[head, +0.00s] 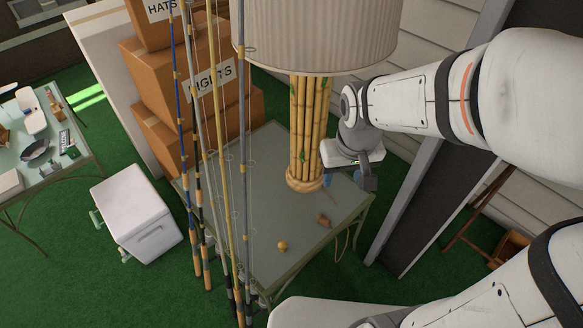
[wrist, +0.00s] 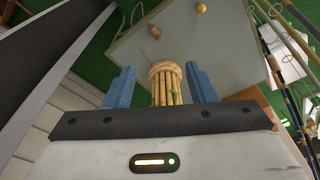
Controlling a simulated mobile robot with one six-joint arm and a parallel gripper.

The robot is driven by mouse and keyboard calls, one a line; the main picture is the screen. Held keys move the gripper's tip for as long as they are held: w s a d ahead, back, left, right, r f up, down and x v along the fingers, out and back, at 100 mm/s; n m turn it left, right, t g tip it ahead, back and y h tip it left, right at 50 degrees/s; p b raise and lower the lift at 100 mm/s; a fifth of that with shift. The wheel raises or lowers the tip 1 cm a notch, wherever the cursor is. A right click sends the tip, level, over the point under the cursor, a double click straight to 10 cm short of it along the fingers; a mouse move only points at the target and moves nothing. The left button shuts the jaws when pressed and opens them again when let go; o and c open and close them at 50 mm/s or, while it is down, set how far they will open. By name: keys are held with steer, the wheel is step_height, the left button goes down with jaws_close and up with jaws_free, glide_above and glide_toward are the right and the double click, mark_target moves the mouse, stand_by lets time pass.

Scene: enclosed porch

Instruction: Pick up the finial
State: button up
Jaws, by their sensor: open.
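A small round golden-yellow knob (head: 282,246), which looks like the finial, lies on the grey-green table (head: 262,180) near its front edge. It also shows at the top of the wrist view (wrist: 201,8). My gripper (head: 350,180) is just right of the bamboo lamp's base, well apart from the knob and farther back. In the wrist view its two blue fingers (wrist: 162,78) are spread wide, and the lamp base appears between them. The gripper is open and holds nothing. In the head view the fingers are mostly hidden by the gripper body.
The bamboo lamp (head: 304,130) with a wide shade (head: 315,35) stands at the table's back. A small brown object (head: 324,220) lies between lamp and knob. Several upright fishing rods (head: 222,150) line the table's left side. Boxes (head: 160,85) and a white cooler (head: 140,215) stand left.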

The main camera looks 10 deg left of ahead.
steer(key=w+a+f+n+g+b, duration=0.1)
steer(key=a+f+b, duration=0.3)
steer(key=f, duration=0.5)
steer(key=a+f+n+b, duration=0.1)
steer(key=a+f+b, duration=0.25)
steer(key=f, duration=0.45)
steer(key=n+b, duration=0.2)
steer(key=b, duration=0.6)
glide_above(283, 244)
steer(key=shift+g, duration=0.3)
steer(key=f, duration=1.4)
steer(key=shift+w+f, duration=0.2)
steer(key=shift+w, duration=0.05)
steer(key=f, duration=0.2)
steer(key=f+b, duration=0.1)
steer(key=f, duration=0.1)
steer(key=f+b, duration=0.1)
steer(key=f, duration=0.1)
steer(key=shift+s+a, duration=0.1)
steer(key=shift+s, duration=0.15)
steer(key=c, duration=1.1)
